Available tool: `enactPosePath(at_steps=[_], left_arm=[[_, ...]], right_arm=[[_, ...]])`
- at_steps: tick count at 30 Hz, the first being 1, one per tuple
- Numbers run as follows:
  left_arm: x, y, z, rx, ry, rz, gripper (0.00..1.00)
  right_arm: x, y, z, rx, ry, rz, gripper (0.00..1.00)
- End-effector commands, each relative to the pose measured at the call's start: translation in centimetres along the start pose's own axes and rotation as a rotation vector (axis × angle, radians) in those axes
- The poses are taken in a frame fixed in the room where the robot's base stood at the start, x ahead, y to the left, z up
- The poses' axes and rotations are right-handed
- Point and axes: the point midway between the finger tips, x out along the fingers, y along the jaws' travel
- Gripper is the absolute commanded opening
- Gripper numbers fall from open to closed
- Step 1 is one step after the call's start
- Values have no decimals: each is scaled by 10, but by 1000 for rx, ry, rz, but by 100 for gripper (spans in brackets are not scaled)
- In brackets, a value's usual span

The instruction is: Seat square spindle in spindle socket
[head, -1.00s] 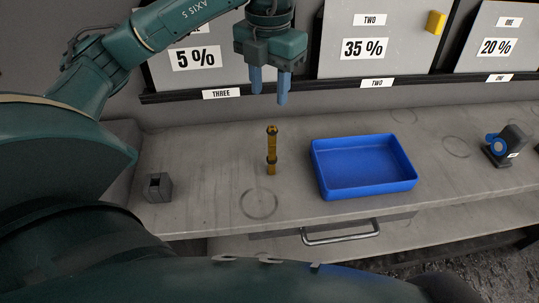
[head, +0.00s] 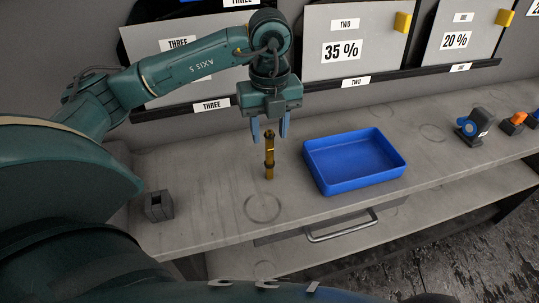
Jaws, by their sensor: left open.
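The square spindle looks to be the upright brass-coloured piece (head: 269,158) standing on the grey bench, left of the blue tray. The small dark grey block (head: 159,206) with a slot in its top, at the bench's left, looks to be the spindle socket; nothing stands in it. My left gripper (head: 270,134) points down over the spindle. Its two blue fingers are apart, one on each side of the spindle's upper end in the picture; I cannot tell whether they touch it. My right gripper is not in view.
A blue tray (head: 354,160) stands empty right of the spindle. A drawer handle (head: 341,227) sticks out below the bench front. A dark device with a blue ring (head: 473,127) stands farther right. Panels lean on a rail (head: 322,90) behind. Bench between block and spindle is clear.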

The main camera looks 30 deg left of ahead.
Motion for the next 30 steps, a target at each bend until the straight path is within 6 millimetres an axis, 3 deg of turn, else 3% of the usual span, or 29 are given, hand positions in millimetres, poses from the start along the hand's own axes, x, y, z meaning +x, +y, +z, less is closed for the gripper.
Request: enactPosePath(at_steps=[5, 15, 23, 30], left_arm=[[12, 0, 0, 0, 0, 2, 41], [56, 0, 3, 0, 1, 2, 41], [60, -1, 3, 1, -1, 0, 41], [59, -1, 3, 1, 0, 0, 23]], right_arm=[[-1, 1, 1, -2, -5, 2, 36], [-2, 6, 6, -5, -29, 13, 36], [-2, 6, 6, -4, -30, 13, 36], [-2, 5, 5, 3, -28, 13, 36]])
